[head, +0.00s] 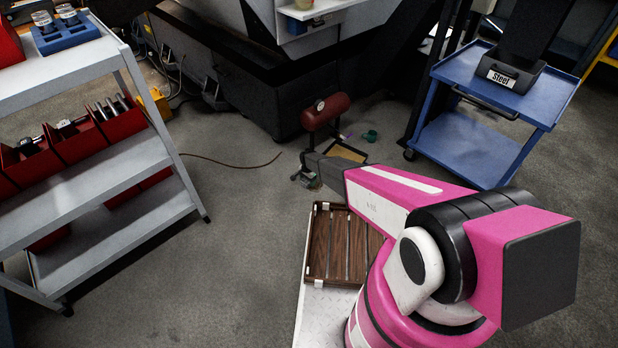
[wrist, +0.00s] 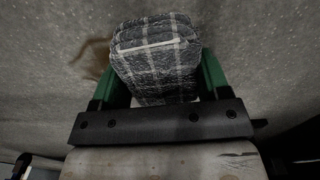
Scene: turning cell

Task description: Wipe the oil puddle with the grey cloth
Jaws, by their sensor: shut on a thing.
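The grey cloth (wrist: 157,72) is a thick, folded, checked pad with pale lines. My gripper (wrist: 160,60) is shut on it, with one green finger along each side. The oil puddle (wrist: 92,56) is a brown stain on the grey floor, seen in the wrist view to the left of the cloth's far end. Part of the stain may be hidden behind the cloth. I cannot tell whether the cloth touches the floor. In the head view my pink arm reaches down towards the floor, and the puddle is not clearly visible there.
A red compressor tank (head: 325,111) stands on the floor beyond my arm, by the dark machine base (head: 235,88). A blue cart (head: 470,140) stands at right. A grey shelf rack (head: 95,195) with red bins stands at left. Floor (head: 235,210) between is clear except for a thin cable.

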